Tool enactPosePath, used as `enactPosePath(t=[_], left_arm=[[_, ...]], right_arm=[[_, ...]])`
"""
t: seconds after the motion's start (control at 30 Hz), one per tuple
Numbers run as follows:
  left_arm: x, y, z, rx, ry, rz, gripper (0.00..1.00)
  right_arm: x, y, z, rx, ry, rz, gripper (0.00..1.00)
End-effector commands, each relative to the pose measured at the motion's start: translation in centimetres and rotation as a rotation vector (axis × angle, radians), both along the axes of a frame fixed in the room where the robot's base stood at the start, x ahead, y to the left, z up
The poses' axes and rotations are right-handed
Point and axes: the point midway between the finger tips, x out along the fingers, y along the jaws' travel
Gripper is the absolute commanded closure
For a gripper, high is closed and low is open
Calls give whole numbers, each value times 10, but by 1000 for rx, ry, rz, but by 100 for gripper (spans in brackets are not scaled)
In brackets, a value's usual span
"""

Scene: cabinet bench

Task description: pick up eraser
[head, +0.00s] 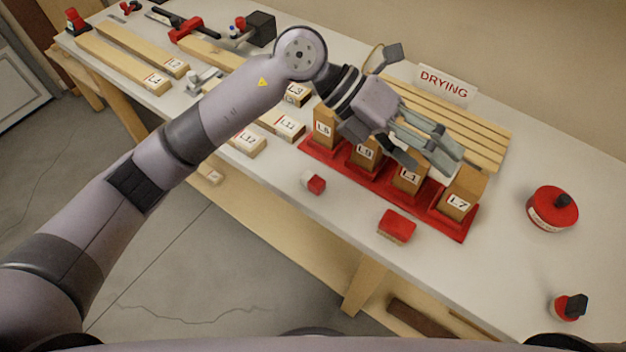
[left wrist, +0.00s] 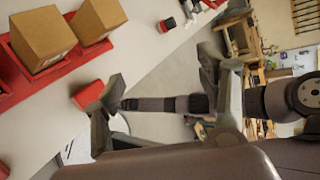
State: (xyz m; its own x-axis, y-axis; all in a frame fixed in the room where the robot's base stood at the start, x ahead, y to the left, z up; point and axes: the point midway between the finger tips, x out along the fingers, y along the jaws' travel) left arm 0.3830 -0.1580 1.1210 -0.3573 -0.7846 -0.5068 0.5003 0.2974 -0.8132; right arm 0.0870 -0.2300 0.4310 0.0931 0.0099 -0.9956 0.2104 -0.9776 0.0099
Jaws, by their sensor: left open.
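A small red and white block (head: 314,183), which looks like the eraser, lies on the pale bench top near its front edge. It also shows near the top of the left wrist view (left wrist: 167,24). A larger red block with a tan lower side (head: 396,225) lies to its right and also shows in the left wrist view (left wrist: 88,95). My left gripper (head: 430,148) is open and empty, above the labelled wooden blocks, to the right of the small block and farther back. In the left wrist view its fingers (left wrist: 160,78) stand apart. My right gripper is not in view.
A red tray (head: 436,222) holds wooden blocks with labels such as L7 (head: 458,201). Slats (head: 485,139) lie behind it near a DRYING sign (head: 443,84). A red round container (head: 552,209) and a small red-black item (head: 571,307) stand right. The front right bench is mostly clear.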

Motion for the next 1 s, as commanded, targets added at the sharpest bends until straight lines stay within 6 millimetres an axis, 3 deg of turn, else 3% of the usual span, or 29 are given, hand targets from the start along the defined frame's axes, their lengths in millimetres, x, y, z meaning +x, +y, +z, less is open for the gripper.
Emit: enactPosePath(t=[0.03, 0.13, 0.3, 0.4, 0.57, 1.0], left_arm=[[16, 19, -16, 171, -92, -13, 33], [49, 66, -39, 493, -226, -6, 33], [91, 131, -37, 851, -349, 61, 33], [101, 150, -33, 944, -376, 88, 33], [103, 156, -50, 976, -379, 94, 33], [103, 155, -138, 971, -378, 94, 33]], right_arm=[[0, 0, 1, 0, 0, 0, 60], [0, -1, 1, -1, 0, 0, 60], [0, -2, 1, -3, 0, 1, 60], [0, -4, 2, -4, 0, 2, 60], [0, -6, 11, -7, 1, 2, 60], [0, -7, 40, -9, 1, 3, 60]])
